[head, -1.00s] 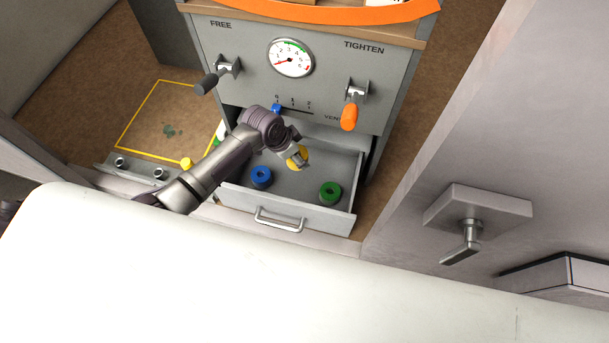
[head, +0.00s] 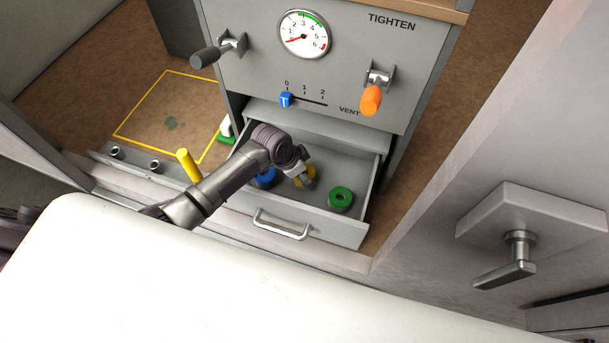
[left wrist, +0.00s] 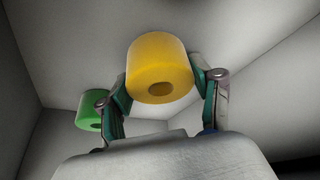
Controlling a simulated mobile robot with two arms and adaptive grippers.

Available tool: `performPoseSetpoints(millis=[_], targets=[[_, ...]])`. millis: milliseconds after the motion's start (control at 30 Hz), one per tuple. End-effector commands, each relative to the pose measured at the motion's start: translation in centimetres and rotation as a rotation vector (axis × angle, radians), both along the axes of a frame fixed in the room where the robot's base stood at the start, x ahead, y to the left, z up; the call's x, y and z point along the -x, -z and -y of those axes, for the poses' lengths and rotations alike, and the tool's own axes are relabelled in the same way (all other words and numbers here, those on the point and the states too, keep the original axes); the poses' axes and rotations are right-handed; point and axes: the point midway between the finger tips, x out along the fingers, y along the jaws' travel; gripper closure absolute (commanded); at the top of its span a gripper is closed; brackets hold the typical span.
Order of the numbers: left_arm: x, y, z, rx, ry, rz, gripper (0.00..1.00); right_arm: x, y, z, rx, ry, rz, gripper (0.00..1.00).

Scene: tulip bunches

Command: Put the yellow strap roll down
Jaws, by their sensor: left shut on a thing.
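The yellow strap roll (head: 310,174) is inside the open drawer (head: 352,229), between the blue roll (head: 265,179) and the green roll (head: 341,197). My left gripper (head: 303,181) reaches into the drawer from the left, and its fingers are partly hidden in the head view. In the left wrist view my left gripper (left wrist: 165,90) has one finger on each side of the yellow roll (left wrist: 157,55) and is shut on it. I cannot tell whether the roll touches the drawer floor. The green roll (left wrist: 89,112) shows behind the left finger. My right gripper is not in view.
The drawer front with its handle (head: 281,228) stands nearest me. Above are the blue vent slider (head: 286,100), the grey lever (head: 207,56) and the orange lever (head: 371,99). A yellow upright cylinder (head: 188,165) stands left of the arm. Bare drawer floor lies behind the rolls.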

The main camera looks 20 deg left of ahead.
Motion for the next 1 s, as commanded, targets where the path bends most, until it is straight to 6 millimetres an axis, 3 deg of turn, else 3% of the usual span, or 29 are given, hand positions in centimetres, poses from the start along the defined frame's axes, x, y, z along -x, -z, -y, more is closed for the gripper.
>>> performPoseSetpoints(millis=[267, 300, 433, 767, 1000], targets=[[0.0, 0.1, 0.0, -0.001, 0.0, 0.001, 0.77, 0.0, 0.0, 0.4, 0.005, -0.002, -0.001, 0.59], [0.0, 0.2, 0.0, -0.001, 0.0, -0.001, 0.34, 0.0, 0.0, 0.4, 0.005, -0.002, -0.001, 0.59], [0.0, 0.1, 0.0, 0.0, 0.0, 0.0, 0.12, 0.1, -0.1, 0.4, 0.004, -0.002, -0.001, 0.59], [0.0, 0.1, 0.0, 0.0, 0.0, 0.0, 0.1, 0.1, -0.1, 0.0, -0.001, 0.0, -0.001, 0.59], [0.5, -2.6, -0.8, -0.001, -0.001, 0.004, 0.1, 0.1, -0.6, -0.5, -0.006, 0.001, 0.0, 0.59]])
